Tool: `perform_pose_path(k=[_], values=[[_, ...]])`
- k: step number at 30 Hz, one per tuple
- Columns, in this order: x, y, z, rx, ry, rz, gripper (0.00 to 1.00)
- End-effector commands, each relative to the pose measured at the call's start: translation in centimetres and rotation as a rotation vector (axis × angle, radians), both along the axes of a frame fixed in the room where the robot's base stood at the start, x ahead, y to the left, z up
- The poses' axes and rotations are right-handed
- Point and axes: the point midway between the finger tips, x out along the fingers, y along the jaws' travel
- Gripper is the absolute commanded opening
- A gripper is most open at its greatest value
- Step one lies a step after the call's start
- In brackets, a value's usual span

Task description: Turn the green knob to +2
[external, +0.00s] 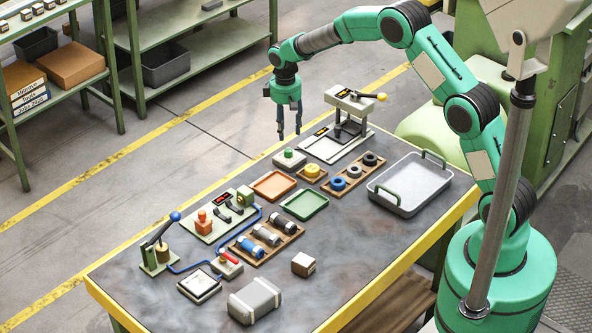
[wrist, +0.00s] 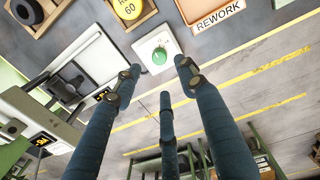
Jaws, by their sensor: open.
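The green knob (external: 289,152) sits on a small pale box near the far edge of the table. In the wrist view the knob (wrist: 159,55) shows from above on its white plate; its scale marks are too small to read. My gripper (external: 290,134) points down above the knob, apart from it. In the wrist view my gripper (wrist: 160,75) is open and empty, with its fingers spread and the knob seen between and just beyond the tips.
A press-like device (external: 347,125) stands right of the knob. A round yellow piece (external: 312,170), an orange tray (external: 273,185) labelled REWORK in the wrist view, and a green tray (external: 305,204) lie close by. A grey metal tray (external: 411,209) is at the right.

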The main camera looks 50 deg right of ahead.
Motion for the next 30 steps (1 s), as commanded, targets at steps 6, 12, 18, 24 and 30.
perform_pose_path(k=[6, 12, 18, 24, 30], values=[[0.0, -0.2, -3.9, 0.0, 0.002, 0.0, 0.41], [0.0, -0.3, -6.7, 0.0, 0.001, 0.0, 0.41], [0.1, -0.3, -8.3, 0.0, 0.0, 0.0, 0.41], [0.1, -0.4, -8.6, 0.0, 0.0, 0.0, 0.41], [0.1, -0.4, -8.6, 0.0, 0.0, 0.0, 0.41]])
